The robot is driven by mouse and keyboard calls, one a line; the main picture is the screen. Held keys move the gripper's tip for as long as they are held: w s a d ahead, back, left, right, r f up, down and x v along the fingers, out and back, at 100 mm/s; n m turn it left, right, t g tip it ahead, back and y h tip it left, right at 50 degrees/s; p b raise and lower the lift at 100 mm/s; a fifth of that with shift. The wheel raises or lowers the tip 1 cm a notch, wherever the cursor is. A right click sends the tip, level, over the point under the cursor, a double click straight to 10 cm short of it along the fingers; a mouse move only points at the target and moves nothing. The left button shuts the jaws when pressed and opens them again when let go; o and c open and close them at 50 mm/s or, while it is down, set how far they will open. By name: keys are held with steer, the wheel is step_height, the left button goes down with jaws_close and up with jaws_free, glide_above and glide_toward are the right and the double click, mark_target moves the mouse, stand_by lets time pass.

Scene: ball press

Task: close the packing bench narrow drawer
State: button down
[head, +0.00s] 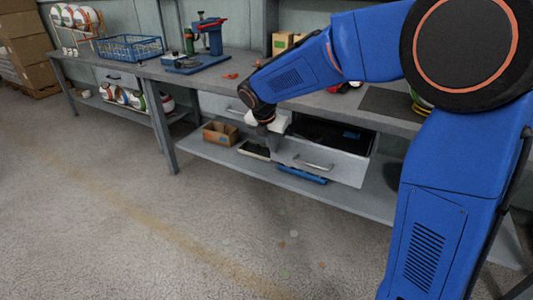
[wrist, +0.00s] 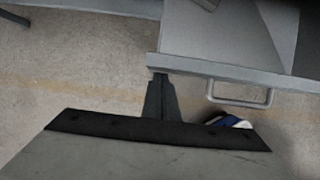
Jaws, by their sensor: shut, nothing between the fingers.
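The grey packing bench drawer (head: 345,169) stands pulled out under the bench top, with its dark inside showing and a bar handle on its front. In the wrist view, its front panel (wrist: 290,87) runs along the right, with the handle (wrist: 240,98) below it. My gripper (head: 272,136) is at the left end of the drawer front. In the wrist view, my gripper (wrist: 160,82) is shut and empty, its tip by the panel's left corner. I cannot tell whether it touches the panel.
A shut drawer (head: 222,107) sits to the left. The lower shelf holds a cardboard box (head: 220,133) and a blue item (head: 302,175). A blue press (head: 208,38) and a wire basket (head: 130,47) stand on the bench tops. The floor in front is clear.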

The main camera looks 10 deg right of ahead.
mark_target(297, 119)
steer(key=w+d, duration=0.4)
steer(key=w, duration=0.1)
steer(key=w+d, duration=0.3)
steer(key=w, duration=0.2)
steer(key=w+d, duration=0.4)
steer(key=w, duration=0.2)
steer(key=shift+d, duration=0.35)
steer(key=shift+w+d+r, duration=0.1)
steer(key=shift+w+d, duration=0.1)
steer(key=shift+w, duration=0.1)
steer(key=shift+w+r, duration=0.1)
